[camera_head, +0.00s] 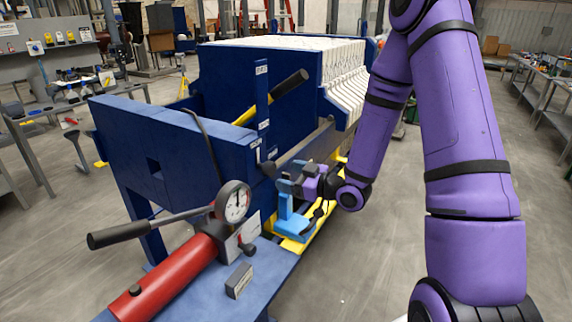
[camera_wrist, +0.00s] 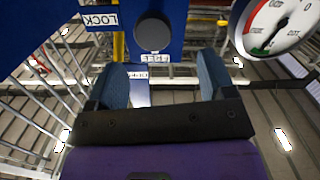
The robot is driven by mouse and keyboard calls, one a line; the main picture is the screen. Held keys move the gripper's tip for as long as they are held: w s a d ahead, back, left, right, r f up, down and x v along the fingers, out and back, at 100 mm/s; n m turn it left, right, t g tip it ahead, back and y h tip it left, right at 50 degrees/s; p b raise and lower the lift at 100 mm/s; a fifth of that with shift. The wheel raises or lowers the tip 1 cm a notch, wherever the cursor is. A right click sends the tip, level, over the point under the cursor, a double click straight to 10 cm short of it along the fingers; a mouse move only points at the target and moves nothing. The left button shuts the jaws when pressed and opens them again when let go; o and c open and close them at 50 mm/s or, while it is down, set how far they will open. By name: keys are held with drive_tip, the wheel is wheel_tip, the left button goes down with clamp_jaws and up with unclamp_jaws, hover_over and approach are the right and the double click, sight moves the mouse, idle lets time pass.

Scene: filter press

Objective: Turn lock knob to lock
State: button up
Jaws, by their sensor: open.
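The lock knob is a dark round knob (camera_wrist: 153,31) on a blue panel, at the top centre of the wrist view. It also shows as a small dark knob (camera_head: 268,168) at the foot of the blue post in the head view. A white LOCK label (camera_wrist: 100,19) appears upside down to its left, and a FREE label (camera_wrist: 153,57) sits just below it in the picture. My gripper (camera_wrist: 162,78) is open and empty, its blue fingers apart. The knob shows beyond the gap between the fingertips. In the head view my gripper (camera_head: 283,181) is close beside the knob; contact cannot be told.
A pressure gauge (camera_head: 233,202) and red cylinder (camera_head: 165,278) with a black-gripped lever (camera_head: 120,234) stand in front. A yellow lever with a black grip (camera_head: 289,87) rises behind the post. White filter plates (camera_head: 345,85) fill the back. Open floor lies to the right.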

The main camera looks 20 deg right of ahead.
sight(272, 169)
drive_tip(key=shift+t+y, duration=0.3)
drive_tip(key=shift+t, duration=0.1)
drive_tip(key=x, duration=0.9)
drive_tip(key=shift+w+d+f, duration=0.2)
drive_tip(key=shift+w+f, duration=0.1)
drive_tip(key=shift+w, duration=0.1)
drive_tip(key=c, duration=0.9)
